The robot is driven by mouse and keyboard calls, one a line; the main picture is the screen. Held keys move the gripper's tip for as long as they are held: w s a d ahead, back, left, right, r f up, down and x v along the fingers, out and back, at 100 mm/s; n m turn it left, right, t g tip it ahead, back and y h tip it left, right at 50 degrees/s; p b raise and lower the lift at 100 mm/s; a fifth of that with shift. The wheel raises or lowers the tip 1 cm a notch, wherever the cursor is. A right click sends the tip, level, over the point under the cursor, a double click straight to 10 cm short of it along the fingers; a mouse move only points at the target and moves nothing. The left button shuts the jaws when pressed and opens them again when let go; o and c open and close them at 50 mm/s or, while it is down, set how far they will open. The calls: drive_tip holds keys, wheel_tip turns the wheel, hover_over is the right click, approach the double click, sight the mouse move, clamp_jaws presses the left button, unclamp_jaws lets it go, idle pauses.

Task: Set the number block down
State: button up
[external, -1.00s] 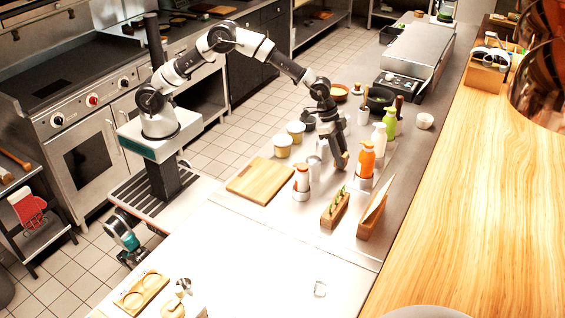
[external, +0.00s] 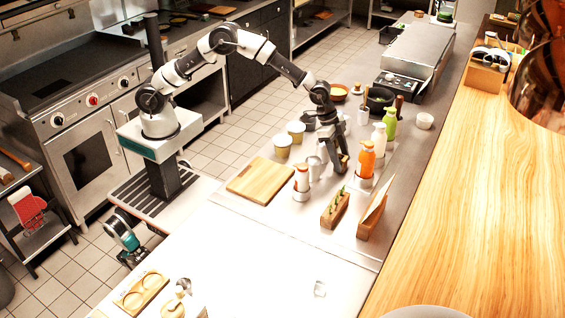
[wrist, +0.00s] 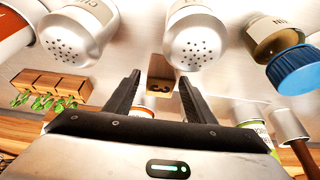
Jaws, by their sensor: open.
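The number block (wrist: 159,68) is a small brown wooden block with a dark "3" on its face. In the wrist view it stands at the centre, between and beyond the two fingers, with a visible gap on each side. My gripper (wrist: 158,88) is open and appears to hold nothing. In the external view my gripper (external: 339,166) points down at the steel counter, its fingers spread around the spot of the block. The block is mostly hidden there by the fingers.
Two shakers with perforated caps (wrist: 68,38) (wrist: 194,42) stand near the block, and a blue-capped jar (wrist: 294,70) is to the right. An orange bottle (external: 366,160) stands close to my gripper. A cutting board (external: 261,181) and a herb planter (external: 334,209) lie nearer the camera.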

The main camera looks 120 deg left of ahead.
drive_tip(key=v, duration=1.2)
drive_tip(key=s+d+r, duration=0.7)
drive_tip(key=d+r, duration=0.1)
drive_tip(key=s+d+r, duration=0.5)
drive_tip(key=s+d, duration=0.1)
drive_tip(key=s, duration=0.3)
drive_tip(key=s+d+f, duration=0.1)
drive_tip(key=s+d, duration=0.2)
drive_tip(key=s, duration=0.7)
drive_tip(key=s+d+f+t, duration=0.1)
drive_tip(key=s+d, duration=0.3)
drive_tip(key=s, duration=0.6)
drive_tip(key=shift+s+f, duration=0.2)
drive_tip(key=shift+s, duration=0.05)
